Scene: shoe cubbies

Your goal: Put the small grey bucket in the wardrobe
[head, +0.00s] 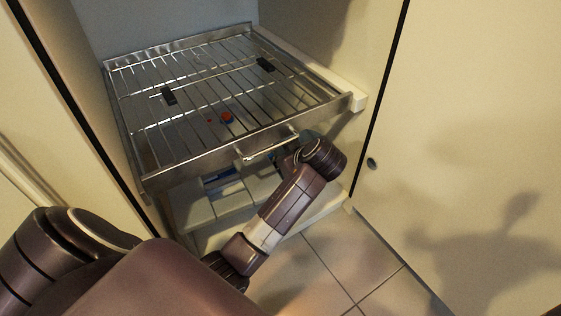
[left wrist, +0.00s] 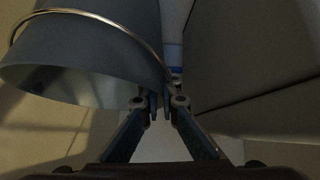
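The small grey bucket (left wrist: 95,50) fills the upper left of the left wrist view, tilted, with its thin wire handle across its side. My left gripper (left wrist: 161,108) has its fingers close together at the bucket's right edge and appears shut on it; the exact contact is dark and partly hidden. In the head view my left arm reaches to the lower right front of the wardrobe (head: 160,22). The gripper is hidden there behind my wrist and the shelf front. A small blue-grey patch beside the wrist may be the bucket. My right gripper is not in view.
A pulled-out wire rack (head: 190,75) with a metal front rail and handle (head: 268,147) spans the wardrobe above my wrist. A small red-and-blue item (head: 227,118) shows at the rack. Pale boxes or drawers (head: 230,197) are below. A pale door (head: 470,110) stands right. Tiled floor (head: 345,255) is clear.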

